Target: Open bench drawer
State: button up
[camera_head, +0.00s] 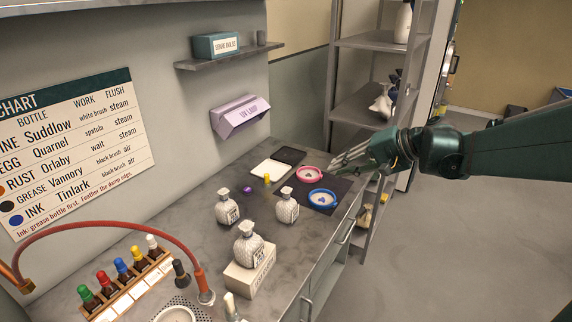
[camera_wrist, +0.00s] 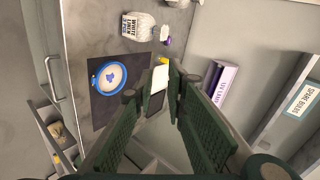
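The bench (camera_head: 200,255) runs along the wall, its front facing right in the head view. A drawer front with a metal bar handle (camera_head: 348,232) is near its far end and looks flush. A second handle (camera_head: 306,308) is lower and nearer. One bar handle (camera_wrist: 52,80) shows at the left in the wrist view; I cannot tell which of the two it is. My gripper (camera_head: 350,157) is above the bench's far end, beyond and above the far handle, not touching it. In the wrist view its green fingers (camera_wrist: 153,88) are spread with nothing between them.
A metal shelving rack (camera_head: 372,105) stands beyond the bench. The floor (camera_head: 460,240) right of the bench is clear.

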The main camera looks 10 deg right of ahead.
jog(key=w+d+f+m+t+y, duration=0.1)
jog(key=w+d+t+y, duration=0.15)
jog(key=d, duration=0.75)
jog(key=w+d+f+m+t+y, duration=0.1)
jog(key=w+d, duration=0.2)
jog(key=d, duration=0.7)
send_near(352, 227)
jog(key=r+x, duration=0.1)
jog(key=x, duration=0.1)
jog(key=shift+w+a+f, duration=0.1)
jog(key=shift+w+f, duration=0.1)
jog(key=shift+f, duration=0.8)
jog(key=shift+a, duration=0.1)
jog(key=shift+b+x, duration=1.15)
jog(key=shift+x, duration=2.7)
jog(key=shift+r, duration=0.1)
grip_shut()
